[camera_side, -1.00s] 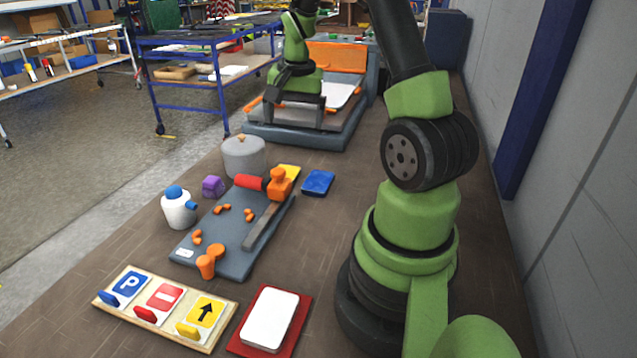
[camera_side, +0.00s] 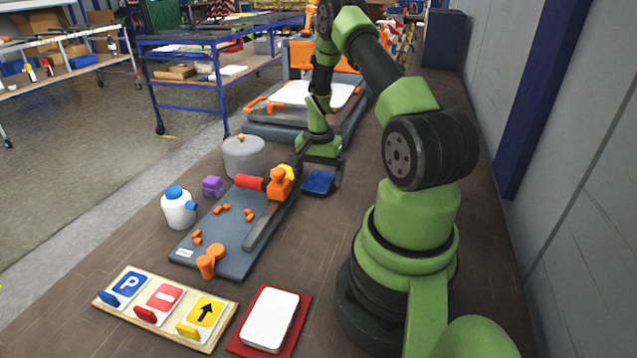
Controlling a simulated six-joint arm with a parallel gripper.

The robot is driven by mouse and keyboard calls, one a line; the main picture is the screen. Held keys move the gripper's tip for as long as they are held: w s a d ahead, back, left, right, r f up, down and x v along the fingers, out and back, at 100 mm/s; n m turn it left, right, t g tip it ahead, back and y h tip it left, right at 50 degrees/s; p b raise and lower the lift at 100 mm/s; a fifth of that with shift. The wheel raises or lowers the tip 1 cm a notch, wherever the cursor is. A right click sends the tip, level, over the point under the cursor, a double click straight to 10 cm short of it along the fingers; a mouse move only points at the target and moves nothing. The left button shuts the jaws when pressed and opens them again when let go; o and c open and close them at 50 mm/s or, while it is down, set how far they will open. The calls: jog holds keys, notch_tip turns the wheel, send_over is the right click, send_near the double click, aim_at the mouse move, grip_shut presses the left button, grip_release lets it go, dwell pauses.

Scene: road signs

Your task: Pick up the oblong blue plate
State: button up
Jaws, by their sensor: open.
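The oblong blue plate (camera_side: 317,184) lies flat on the brown table, to the right of the far end of the grey board. My gripper (camera_side: 319,172) hangs right over it, pointing down and open. One finger shows near the plate's right side; the other is on its left, partly hidden behind the orange and yellow parts. Whether the fingers touch the plate or the table I cannot tell. The gripper's body covers part of the plate's far edge.
A grey pot (camera_side: 243,158) stands further left. A wooden rack (camera_side: 215,338) with sign plates and a red plate (camera_side: 238,343) are in front.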

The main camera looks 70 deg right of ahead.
jog(key=shift+f, duration=0.6)
jog(key=c, duration=1)
jog(key=shift+r, duration=0.15)
